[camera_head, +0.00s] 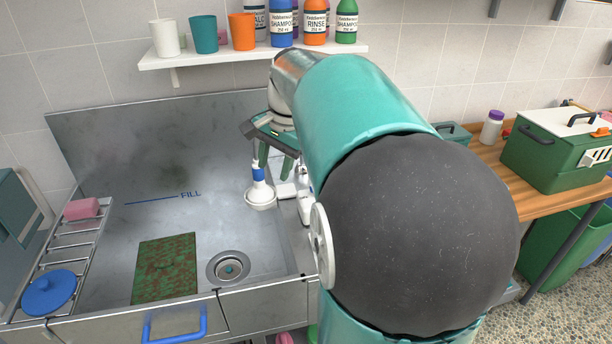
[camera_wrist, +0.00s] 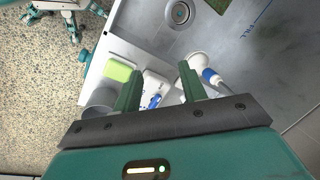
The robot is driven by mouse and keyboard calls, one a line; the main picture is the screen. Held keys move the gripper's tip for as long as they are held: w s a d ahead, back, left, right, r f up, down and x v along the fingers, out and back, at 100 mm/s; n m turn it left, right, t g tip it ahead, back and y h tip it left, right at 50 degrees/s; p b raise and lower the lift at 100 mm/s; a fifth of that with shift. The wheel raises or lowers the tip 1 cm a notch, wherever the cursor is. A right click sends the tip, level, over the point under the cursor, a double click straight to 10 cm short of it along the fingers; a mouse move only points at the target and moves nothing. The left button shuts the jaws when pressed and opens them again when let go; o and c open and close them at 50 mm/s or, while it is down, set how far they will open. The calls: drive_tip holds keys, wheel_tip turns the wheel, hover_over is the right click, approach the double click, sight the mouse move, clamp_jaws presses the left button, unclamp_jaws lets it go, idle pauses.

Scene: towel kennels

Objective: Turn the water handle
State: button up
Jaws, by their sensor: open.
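My gripper (camera_head: 274,163) is at the right side of the metal tub, below my bent arm. In the wrist view my gripper (camera_wrist: 160,72) has its two green fingers apart, with nothing between them. A white fitting (camera_wrist: 157,84) with a small blue part (camera_wrist: 154,101), which looks like the water handle, lies beyond and between the fingers. They do not appear to touch it. In the head view the white fitting (camera_head: 304,190) is partly hidden by my arm. A white spray head (camera_head: 260,193) with a blue collar hangs just left of it, close to my fingers.
The metal tub (camera_head: 100,150) has a drain (camera_head: 228,268) and a green-brown mat (camera_head: 166,268). A light green sponge (camera_wrist: 118,70) and a grey cup (camera_wrist: 99,97) sit beside the fitting. A shelf (camera_head: 200,58) with cups and bottles is above. A green carrier (camera_head: 555,150) stands right.

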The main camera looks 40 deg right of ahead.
drive_tip(key=w+d+f+m+g+h, duration=0.1)
drive_tip(key=w+d+f+m, duration=0.1)
drive_tip(key=d+m, duration=0.5)
drive_tip(key=w+d+f+m+g, duration=0.1)
drive_tip(key=w+d+m+g, duration=0.1)
drive_tip(key=d, duration=0.9)
drive_tip(key=f, duration=1.3)
drive_tip(key=shift+d+f, duration=0.2)
drive_tip(key=shift+f, duration=0.2)
drive_tip(key=shift+c, duration=0.4)
clamp_jaws()
